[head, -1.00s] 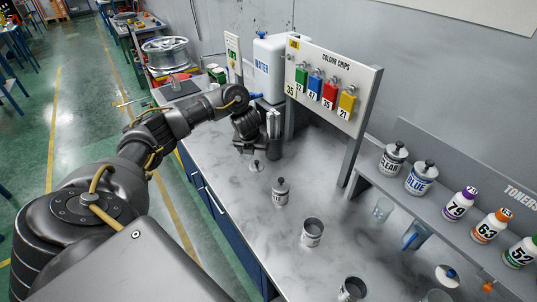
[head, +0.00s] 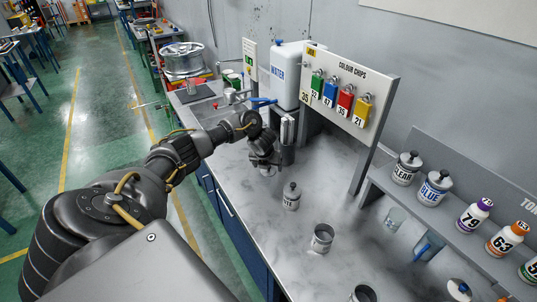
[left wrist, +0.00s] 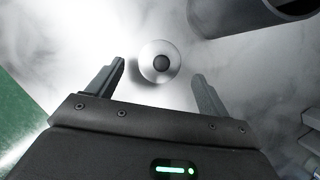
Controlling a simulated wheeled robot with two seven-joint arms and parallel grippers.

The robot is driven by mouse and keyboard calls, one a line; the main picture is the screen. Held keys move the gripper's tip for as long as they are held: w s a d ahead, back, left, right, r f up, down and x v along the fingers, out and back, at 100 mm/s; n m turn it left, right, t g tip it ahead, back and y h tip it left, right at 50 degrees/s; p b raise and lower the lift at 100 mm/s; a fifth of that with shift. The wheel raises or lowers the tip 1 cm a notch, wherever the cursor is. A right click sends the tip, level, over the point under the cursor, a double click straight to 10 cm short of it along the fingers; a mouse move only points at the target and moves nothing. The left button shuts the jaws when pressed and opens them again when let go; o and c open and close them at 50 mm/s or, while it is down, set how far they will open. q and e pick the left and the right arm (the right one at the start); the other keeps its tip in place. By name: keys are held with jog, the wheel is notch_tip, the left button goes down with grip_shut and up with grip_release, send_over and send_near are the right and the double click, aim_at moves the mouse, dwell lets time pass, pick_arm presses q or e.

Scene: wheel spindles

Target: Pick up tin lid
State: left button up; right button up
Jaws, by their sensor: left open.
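The tin lid (left wrist: 159,62) is a round silver disc with a dark knob at its centre, lying on the grey bench. In the left wrist view it sits between and slightly beyond the fingertips of my left gripper (left wrist: 160,72), which is open and touches nothing that I can see. In the head view my left gripper (head: 266,162) is low over the bench and partly covers the lid (head: 267,171). My right gripper is not in view.
A lidded tin (head: 291,197) and an open tin (head: 322,238) stand nearer on the bench (head: 262,215). A dark cylinder (left wrist: 250,14) is close to the lid. A colour chips board (head: 345,85) and a water container (head: 290,70) stand behind.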

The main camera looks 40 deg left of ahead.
aim_at(269, 169)
pick_arm(q)
jog(key=shift+x, duration=1.2)
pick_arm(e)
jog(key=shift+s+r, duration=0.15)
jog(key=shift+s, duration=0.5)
pick_arm(q)
jog(key=c, duration=1)
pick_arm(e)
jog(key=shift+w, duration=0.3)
pick_arm(q)
jog(key=shift+r, duration=0.15)
